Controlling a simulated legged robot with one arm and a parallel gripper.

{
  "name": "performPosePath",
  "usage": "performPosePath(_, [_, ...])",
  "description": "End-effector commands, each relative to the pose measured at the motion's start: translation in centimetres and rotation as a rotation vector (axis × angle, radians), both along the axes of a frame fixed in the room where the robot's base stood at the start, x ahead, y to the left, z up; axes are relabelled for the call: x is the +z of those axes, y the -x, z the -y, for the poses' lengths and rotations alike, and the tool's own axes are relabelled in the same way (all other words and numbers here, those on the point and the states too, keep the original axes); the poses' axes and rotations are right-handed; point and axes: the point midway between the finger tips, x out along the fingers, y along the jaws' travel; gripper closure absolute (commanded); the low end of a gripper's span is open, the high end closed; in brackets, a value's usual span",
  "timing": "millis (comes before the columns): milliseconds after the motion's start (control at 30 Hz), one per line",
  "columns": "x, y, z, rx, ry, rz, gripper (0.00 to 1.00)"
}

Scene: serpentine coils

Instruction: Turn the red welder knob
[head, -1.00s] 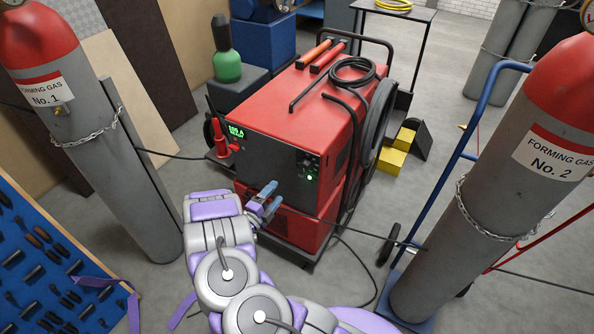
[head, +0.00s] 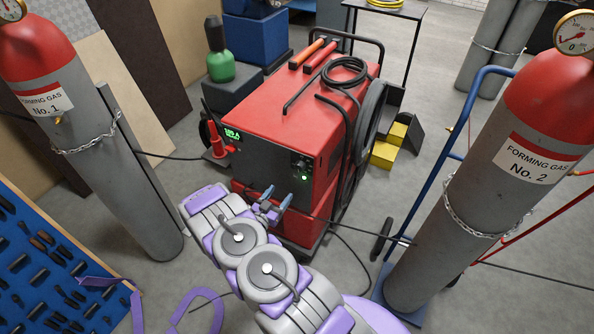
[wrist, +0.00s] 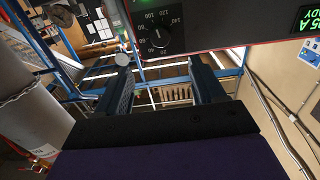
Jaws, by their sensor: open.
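The red welder (head: 318,98) stands in the middle of the head view with its dark front panel facing me. Its black knob (head: 300,165) is small there, at the right of the panel. In the wrist view the knob (wrist: 157,38) is a black dial with a number scale, seen upside down. My gripper (head: 275,198) is in front of the welder's lower front, below the knob in the head view. Its two blue fingers are apart and empty. In the wrist view my gripper (wrist: 160,68) has the knob just above the gap between its fingertips, apart from them.
Gas cylinder No. 1 (head: 110,160) stands at left and gas cylinder No. 2 (head: 480,190) at right, on a blue trolley. A blue tool board (head: 45,270) is at lower left. A dark cable (head: 400,241) runs across the right side. Grey floor lies between.

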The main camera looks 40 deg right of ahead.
Motion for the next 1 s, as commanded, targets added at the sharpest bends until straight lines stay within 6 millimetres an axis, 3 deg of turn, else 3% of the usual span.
performPosePath(700, [-0.1,-4.4,11.0,-0.002,-0.002,0.004,0.31])
performPosePath(1000, [0.1,-5.4,13.0,0.0,-0.001,0.004,0.31])
